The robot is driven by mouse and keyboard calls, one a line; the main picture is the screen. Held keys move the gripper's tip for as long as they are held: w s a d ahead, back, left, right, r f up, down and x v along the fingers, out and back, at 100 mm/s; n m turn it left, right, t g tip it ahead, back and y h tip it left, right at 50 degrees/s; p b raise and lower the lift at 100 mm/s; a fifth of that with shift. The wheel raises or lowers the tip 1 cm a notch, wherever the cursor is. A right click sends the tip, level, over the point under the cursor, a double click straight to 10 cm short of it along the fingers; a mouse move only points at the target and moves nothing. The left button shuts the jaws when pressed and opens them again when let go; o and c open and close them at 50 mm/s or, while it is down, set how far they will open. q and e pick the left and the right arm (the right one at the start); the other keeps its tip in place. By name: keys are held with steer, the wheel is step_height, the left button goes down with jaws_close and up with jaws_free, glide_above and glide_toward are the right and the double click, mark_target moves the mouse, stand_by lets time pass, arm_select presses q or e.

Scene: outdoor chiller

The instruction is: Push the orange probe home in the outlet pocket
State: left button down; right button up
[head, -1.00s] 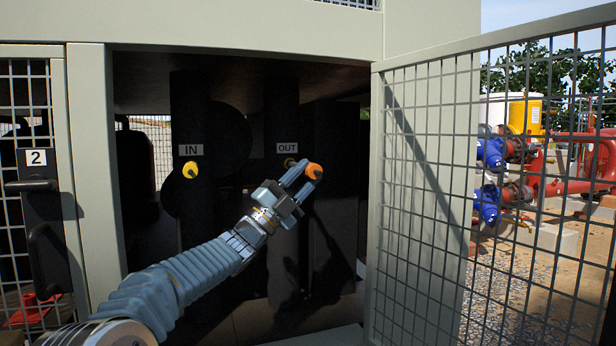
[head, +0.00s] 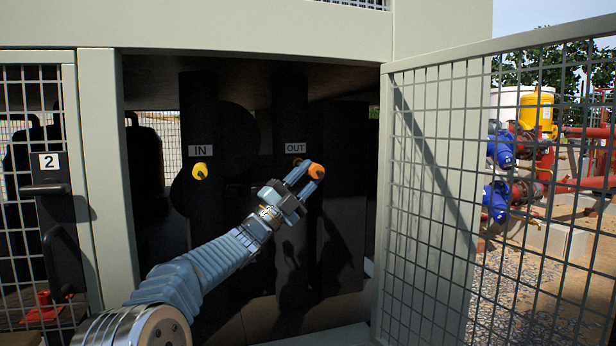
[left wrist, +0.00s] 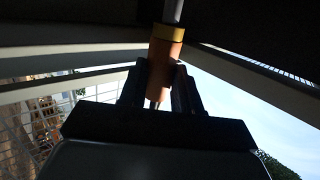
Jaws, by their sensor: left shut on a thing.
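The orange probe (head: 316,171) is held between the fingertips of my left gripper (head: 312,174), in front of the dark pipe under the OUT label (head: 295,148). In the left wrist view the probe (left wrist: 163,62) sits between the two fingers, with a yellow band and a grey rod beyond it. Whether the probe's tip is inside the pocket cannot be told. My right gripper is not in view.
A yellow probe (head: 200,171) sits under the IN label (head: 198,151) on the left pipe. The open mesh door (head: 435,200) stands to the right. A frame post (head: 108,170) and a panel marked 2 (head: 48,162) bound the opening at left.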

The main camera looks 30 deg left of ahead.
arm_select(q)
steer(key=shift+w+a+p, duration=0.8)
steer(key=shift+w+a, duration=0.15)
steer(key=shift+a, duration=0.15)
steer(key=shift+w+a+r+p, duration=0.1)
steer(key=shift+w+a+p, duration=0.9)
steer(key=shift+a+p, duration=0.25)
steer(key=shift+c, duration=1.1)
jaws_free()
